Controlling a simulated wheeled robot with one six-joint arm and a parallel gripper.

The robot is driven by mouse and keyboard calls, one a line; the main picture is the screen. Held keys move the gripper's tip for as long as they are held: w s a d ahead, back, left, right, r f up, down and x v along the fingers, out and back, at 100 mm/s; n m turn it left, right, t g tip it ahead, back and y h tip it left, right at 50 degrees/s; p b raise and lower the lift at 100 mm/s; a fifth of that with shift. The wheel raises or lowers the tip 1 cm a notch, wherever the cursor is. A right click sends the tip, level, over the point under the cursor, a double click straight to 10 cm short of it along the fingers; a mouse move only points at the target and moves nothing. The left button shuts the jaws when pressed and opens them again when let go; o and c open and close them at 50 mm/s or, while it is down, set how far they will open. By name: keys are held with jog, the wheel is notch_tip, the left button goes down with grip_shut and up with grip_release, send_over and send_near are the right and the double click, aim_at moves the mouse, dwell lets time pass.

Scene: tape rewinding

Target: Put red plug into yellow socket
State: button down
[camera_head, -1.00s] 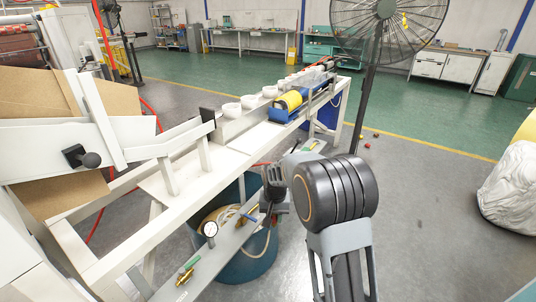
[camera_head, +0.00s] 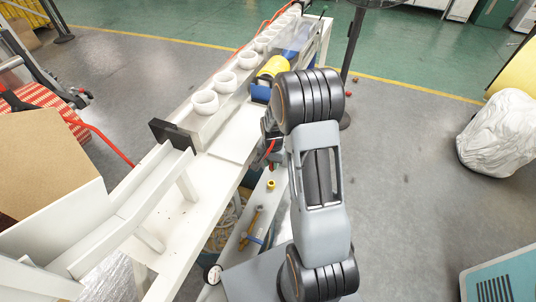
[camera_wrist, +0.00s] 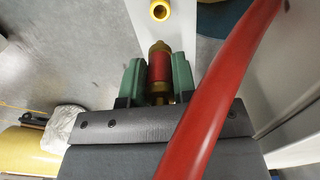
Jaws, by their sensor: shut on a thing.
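The red plug (camera_wrist: 160,70), with brass-coloured ends, is clamped between the green fingers of my gripper (camera_wrist: 159,80) in the wrist view. A red hose (camera_wrist: 222,90) crosses the foreground of that view. The yellow socket (camera_wrist: 160,10) shows as a round opening at the top, in front of the plug's tip and apart from it. In the head view the yellow socket (camera_head: 271,184) sits on the lower shelf, below my gripper (camera_head: 272,152). My arm partly hides the gripper there, and the plug is hard to make out.

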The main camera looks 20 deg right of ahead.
jog(key=shift+a+f+b, duration=0.1)
jog(key=shift+f+b, duration=0.65)
jog(key=shift+f, duration=0.3)
jog(key=shift+f+b, duration=1.85)
jog(key=shift+f, duration=0.6)
jog(key=shift+s+f+b, duration=0.1)
jog(key=shift+f+b, duration=0.9)
jog(key=shift+f, duration=0.35)
jog(key=c, duration=0.8)
grip_release()
notch_tip(320, 180, up, 14)
jog(key=shift+f+p, duration=0.1)
jog(key=shift+p, duration=1.05)
jog(key=shift+n, duration=0.3)
